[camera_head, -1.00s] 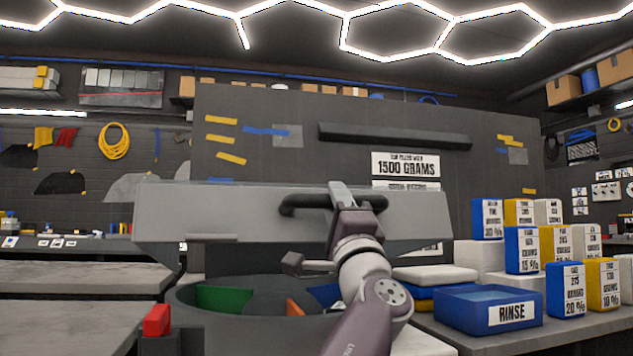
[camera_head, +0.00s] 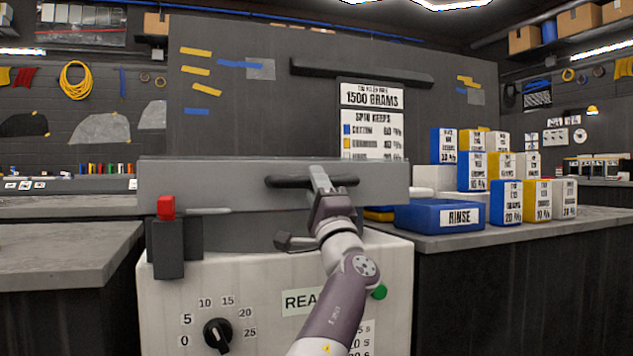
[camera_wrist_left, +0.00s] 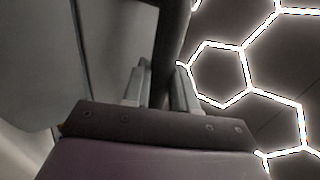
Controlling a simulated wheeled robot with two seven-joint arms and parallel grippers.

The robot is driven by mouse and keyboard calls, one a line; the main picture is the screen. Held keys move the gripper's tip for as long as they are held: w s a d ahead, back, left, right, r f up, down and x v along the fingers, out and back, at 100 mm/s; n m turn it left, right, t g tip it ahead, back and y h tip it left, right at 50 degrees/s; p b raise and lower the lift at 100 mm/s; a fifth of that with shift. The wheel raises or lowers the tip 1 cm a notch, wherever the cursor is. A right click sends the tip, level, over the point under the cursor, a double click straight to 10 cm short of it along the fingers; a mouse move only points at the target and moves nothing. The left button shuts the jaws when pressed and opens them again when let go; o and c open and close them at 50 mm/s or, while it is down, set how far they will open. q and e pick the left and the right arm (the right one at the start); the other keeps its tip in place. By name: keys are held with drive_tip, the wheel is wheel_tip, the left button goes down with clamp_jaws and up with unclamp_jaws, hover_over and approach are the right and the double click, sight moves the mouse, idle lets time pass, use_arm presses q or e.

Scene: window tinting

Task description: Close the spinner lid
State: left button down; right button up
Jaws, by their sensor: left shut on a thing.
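The spinner (camera_head: 160,290) is a white cabinet with a dial and a grey drum collar at its top. Its grey lid (camera_head: 210,180) lies low over the drum, and its broad front face shows; the drum opening is hidden. A dark bar handle (camera_head: 345,181) is on the lid's front. My left gripper (camera_head: 318,175) is shut on the handle; in the left wrist view the two fingers (camera_wrist_left: 160,85) stand on either side of the dark bar (camera_wrist_left: 172,50). Whether the lid touches the drum rim all round, I cannot tell. My right gripper is not in view.
A red-topped latch post (camera_head: 166,208) stands at the spinner's left front. A blue rinse tub (camera_head: 440,217) and several labelled blocks (camera_head: 505,200) sit on the right bench. A grey bench (camera_head: 60,255) is at the left. A dial (camera_head: 217,336) is on the spinner's front.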

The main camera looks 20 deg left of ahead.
use_arm(q)
drive_tip(key=shift+w+a+f, duration=0.15)
drive_tip(key=shift+w+f, duration=0.15)
drive_tip(key=shift+f, duration=0.1)
drive_tip(key=c, duration=1.1)
unclamp_jaws()
drive_tip(key=shift+o, duration=0.8)
drive_tip(key=shift+w+a+f, duration=0.15)
drive_tip(key=shift+w+a, duration=0.05)
drive_tip(key=shift+s+d, duration=0.1)
